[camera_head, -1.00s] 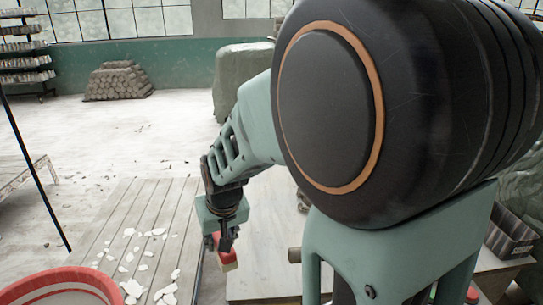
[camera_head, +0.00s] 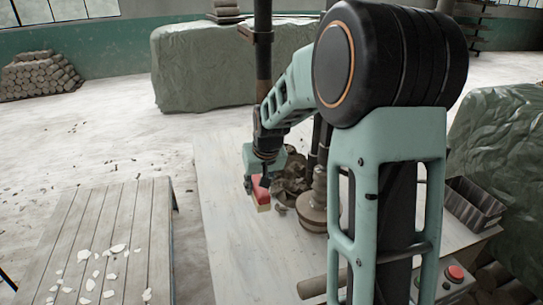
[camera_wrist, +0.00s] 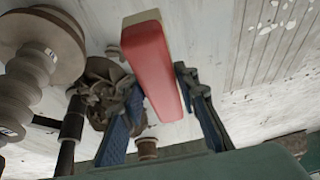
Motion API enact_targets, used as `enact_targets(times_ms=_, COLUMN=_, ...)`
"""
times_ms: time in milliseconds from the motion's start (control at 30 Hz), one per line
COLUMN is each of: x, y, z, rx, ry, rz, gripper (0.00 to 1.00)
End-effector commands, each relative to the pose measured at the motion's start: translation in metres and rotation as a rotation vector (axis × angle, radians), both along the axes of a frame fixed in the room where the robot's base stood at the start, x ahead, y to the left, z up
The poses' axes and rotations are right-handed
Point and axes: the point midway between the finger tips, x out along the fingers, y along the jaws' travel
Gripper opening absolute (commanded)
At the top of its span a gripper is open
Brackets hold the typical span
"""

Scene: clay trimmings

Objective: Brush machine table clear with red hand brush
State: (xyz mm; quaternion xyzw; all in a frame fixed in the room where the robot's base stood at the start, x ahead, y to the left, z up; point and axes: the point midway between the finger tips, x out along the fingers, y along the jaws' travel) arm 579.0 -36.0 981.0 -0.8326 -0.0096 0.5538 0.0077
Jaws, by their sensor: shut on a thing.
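The red hand brush (camera_head: 261,191), with pale bristles, is between the fingers of my gripper (camera_head: 258,184). In the wrist view the red brush (camera_wrist: 152,62) sticks out past the blue-padded fingers (camera_wrist: 158,112). The machine table (camera_head: 225,235) is a pale, dusty top running under my arm. The brush is over it, beside a heap of grey-brown clay trimmings (camera_head: 290,178); whether the bristles touch the top I cannot tell. The heap also shows left of the brush in the wrist view (camera_wrist: 98,95). My arm hides part of the table's right side.
A stepped round machine part (camera_head: 314,205) stands close right of the heap. A slatted bench (camera_head: 125,215) with white chips is left of the table, across a gap. A dark bin (camera_head: 474,203) and a control box with a red button (camera_head: 455,273) are at right.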

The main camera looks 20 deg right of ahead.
Motion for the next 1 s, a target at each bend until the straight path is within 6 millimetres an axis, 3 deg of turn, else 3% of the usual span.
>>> enact_targets(times_ms=200, x=0.053, y=-0.031, z=-0.002, rx=0.003, ry=0.001, rz=-0.004, gripper=0.02)
enact_targets(times_ms=500, x=0.110, y=-0.078, z=-0.023, rx=-0.009, ry=0.003, rz=-0.009, gripper=0.02)
enact_targets(times_ms=700, x=0.131, y=-0.101, z=-0.036, rx=-0.020, ry=0.003, rz=-0.010, gripper=0.02)
enact_targets(times_ms=1000, x=0.137, y=-0.109, z=-0.047, rx=-0.025, ry=0.004, rz=-0.011, gripper=0.02)
